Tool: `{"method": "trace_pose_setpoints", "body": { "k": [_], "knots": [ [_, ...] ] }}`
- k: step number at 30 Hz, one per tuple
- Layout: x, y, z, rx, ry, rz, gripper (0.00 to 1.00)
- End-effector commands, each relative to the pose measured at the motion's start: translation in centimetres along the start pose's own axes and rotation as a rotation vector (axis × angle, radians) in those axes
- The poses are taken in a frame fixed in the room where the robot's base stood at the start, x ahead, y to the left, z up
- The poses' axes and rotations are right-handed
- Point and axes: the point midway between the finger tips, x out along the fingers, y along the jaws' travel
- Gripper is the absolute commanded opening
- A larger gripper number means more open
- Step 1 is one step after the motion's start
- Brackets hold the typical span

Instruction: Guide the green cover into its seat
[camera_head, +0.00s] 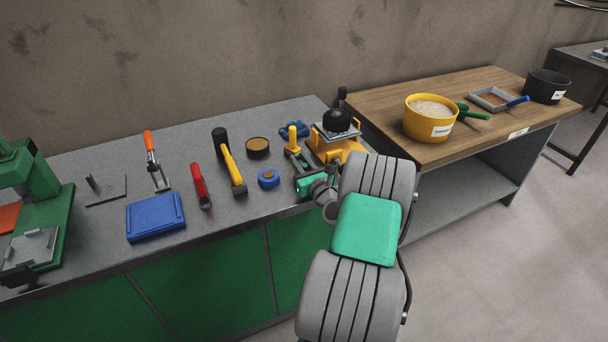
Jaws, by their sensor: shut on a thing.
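My gripper (309,181) is small in the view, at the front edge of the grey bench beside the yellow fixture. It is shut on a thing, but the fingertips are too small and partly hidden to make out. A bright green piece (311,186) shows at the end of my arm. I cannot tell for certain whether it is the green cover or part of my wrist. The yellow fixture (322,147) carries a grey plate and a black round knob, just behind and to the right of my gripper. My arm hides its right front side. The cover's seat cannot be made out.
A small device with a yellow post (293,138) stands left of the fixture. A blue tape roll (268,178), yellow-handled hammer (234,170), red-handled tool (201,186) and blue case (155,217) lie further left. A wooden table (390,95) with a yellow bucket (431,119) stands right.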

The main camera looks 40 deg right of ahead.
Motion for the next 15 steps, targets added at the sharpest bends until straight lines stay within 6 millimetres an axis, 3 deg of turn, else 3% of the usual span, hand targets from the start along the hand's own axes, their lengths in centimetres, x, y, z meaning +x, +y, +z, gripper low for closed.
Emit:
{"method": "trace_pose_setpoints", "body": {
  "k": [10, 15],
  "knots": [
    [0.0, 0.0, 0.2, 0.000, -0.001, 0.000, 0.00],
    [0.0, 0.0, 1.7, -0.003, -0.002, 0.000, 0.00]
  ]
}}
